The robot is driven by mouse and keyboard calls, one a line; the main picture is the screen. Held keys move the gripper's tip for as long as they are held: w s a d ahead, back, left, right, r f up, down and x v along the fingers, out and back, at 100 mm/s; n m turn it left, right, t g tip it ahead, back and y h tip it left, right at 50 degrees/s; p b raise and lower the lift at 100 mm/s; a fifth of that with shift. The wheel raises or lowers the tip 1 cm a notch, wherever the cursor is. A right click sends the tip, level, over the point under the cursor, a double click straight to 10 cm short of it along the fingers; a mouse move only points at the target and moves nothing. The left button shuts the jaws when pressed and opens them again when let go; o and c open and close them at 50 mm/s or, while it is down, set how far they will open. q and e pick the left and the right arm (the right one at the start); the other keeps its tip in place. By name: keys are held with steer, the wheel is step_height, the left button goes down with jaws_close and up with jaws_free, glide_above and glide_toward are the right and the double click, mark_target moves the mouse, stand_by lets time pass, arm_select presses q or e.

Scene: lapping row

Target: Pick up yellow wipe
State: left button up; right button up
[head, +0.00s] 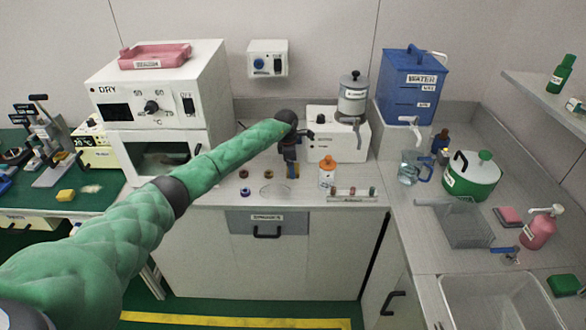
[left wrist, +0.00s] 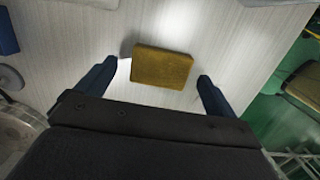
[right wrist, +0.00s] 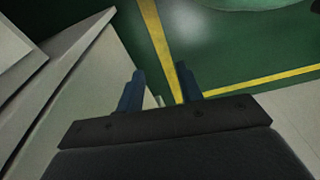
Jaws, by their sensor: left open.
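The yellow wipe (left wrist: 163,67) is a small mustard-coloured block lying on the pale countertop in the left wrist view. My left gripper (left wrist: 157,73) is open, with one blue finger on each side of the wipe and a gap on both sides. In the head view my left gripper (head: 291,172) points down at the counter in front of the white appliance and mostly hides the wipe. My right gripper (right wrist: 161,72) shows only in the right wrist view; its blue fingers are apart, with nothing between them, above the green floor.
An orange-capped bottle (head: 327,171) and a small rack (head: 354,194) stand right of my left gripper. The drying oven (head: 160,98) stands left.

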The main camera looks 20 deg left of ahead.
arm_select(q)
steer(key=shift+f, duration=0.55)
arm_select(e)
steer(key=shift+s+d+f, duration=0.15)
steer(key=shift+d+f, duration=0.05)
steer(key=shift+f, duration=0.35)
arm_select(q)
steer(key=c, duration=1)
steer(key=shift+c, duration=0.2)
steer(key=shift+r, duration=0.15)
arm_select(e)
steer(key=shift+f, duration=0.1)
arm_select(q)
steer(key=shift+r, duration=0.25)
step_height(320, 180, up, 9)
steer(key=b, duration=0.4)
steer(key=shift+r, duration=0.15)
arm_select(e)
step_height(320, 180, up, 11)
steer(key=w+a, duration=0.2)
steer(key=shift+w+a+g, duration=0.25)
steer(key=shift+a+g, duration=0.05)
steer(key=shift+a, duration=0.05)
arm_select(q)
steer(key=shift+o, duration=0.3)
